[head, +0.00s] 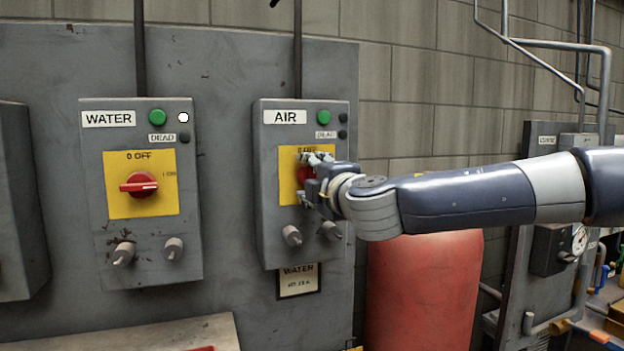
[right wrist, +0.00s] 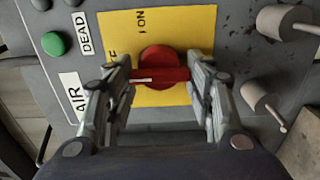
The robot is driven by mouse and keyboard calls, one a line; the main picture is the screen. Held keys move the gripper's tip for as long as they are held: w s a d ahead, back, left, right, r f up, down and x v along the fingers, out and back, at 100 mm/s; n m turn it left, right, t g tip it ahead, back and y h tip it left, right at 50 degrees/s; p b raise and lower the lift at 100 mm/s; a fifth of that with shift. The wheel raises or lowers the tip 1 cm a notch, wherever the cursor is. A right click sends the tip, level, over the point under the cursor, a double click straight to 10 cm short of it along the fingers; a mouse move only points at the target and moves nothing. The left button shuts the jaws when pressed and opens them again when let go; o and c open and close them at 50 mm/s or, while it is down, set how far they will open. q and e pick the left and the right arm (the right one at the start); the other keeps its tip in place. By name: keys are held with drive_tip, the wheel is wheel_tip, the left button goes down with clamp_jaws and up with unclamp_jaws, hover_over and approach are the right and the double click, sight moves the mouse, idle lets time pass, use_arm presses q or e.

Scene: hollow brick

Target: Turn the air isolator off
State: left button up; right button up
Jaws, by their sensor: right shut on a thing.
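The AIR isolator box (head: 265,215) is on the grey panel, with a yellow plate (head: 288,160) and a red rotary knob (head: 304,177). In the right wrist view the knob (right wrist: 160,58) shows clearly. Its handle lies across the picture, its white mark pointing left, towards the partly hidden OFF label; the ON label is at the top. My right gripper (head: 314,178) is at the knob and hides most of it in the head view. In the right wrist view its fingers (right wrist: 160,80) are shut on the handle, one at each end. My left gripper is not in view.
The WATER isolator box (head: 185,235) stands to the left, its red knob (head: 139,185) with the white mark towards ON. Two small grey knobs (head: 292,236) sit below the AIR plate. A red cylinder (head: 425,290) stands below my right arm.

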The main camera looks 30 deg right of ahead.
idle(0.3)
drive_tip(key=o, duration=0.8)
drive_tip(key=v, duration=1.2)
drive_tip(key=shift+d+f, duration=0.1)
drive_tip(key=shift+f, duration=0.05)
